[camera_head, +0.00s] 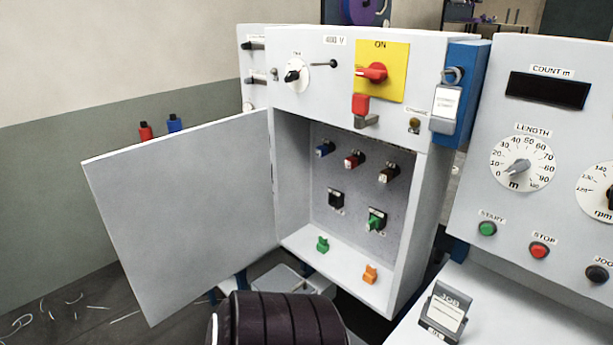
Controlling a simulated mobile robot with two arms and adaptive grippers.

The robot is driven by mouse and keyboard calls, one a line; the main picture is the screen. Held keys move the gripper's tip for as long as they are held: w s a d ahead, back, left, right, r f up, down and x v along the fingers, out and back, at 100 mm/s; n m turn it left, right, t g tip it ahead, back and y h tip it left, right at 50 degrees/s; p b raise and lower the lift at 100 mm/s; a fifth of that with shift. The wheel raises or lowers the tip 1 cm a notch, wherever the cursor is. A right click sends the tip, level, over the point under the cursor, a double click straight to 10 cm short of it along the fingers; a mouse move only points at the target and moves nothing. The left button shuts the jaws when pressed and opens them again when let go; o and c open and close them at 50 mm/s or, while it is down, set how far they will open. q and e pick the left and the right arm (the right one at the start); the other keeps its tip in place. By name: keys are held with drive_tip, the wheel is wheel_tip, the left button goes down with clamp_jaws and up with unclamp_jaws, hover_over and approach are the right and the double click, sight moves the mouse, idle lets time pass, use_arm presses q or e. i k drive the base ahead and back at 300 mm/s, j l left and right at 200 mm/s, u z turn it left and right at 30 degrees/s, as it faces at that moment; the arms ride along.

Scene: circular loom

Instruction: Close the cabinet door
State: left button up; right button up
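The cabinet door (185,215) is a flat light grey panel. It stands wide open, swung out to the left from its hinge side at the cabinet's left edge. The cabinet (430,215) is a grey box with its inside showing. Blue, red and brown connectors, two dark sockets and loose green and orange pieces are inside it. Neither of my grippers is in view.
A yellow switch plate with a red knob (375,72) and a red lever part (361,104) sit above the opening. A control panel (540,110) is at right. Floor at left holds scraps.

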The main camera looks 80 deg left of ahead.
sight(183, 212)
drive_tip(key=k+j+u, duration=0.1)
drive_tip(key=k+j, duration=0.35)
drive_tip(key=k+j+u, duration=0.1)
drive_tip(key=k+j, duration=0.3)
drive_tip(key=j, duration=0.15)
drive_tip(key=k+j+u, duration=0.1)
drive_tip(key=k+j, duration=0.3)
drive_tip(key=j, duration=0.15)
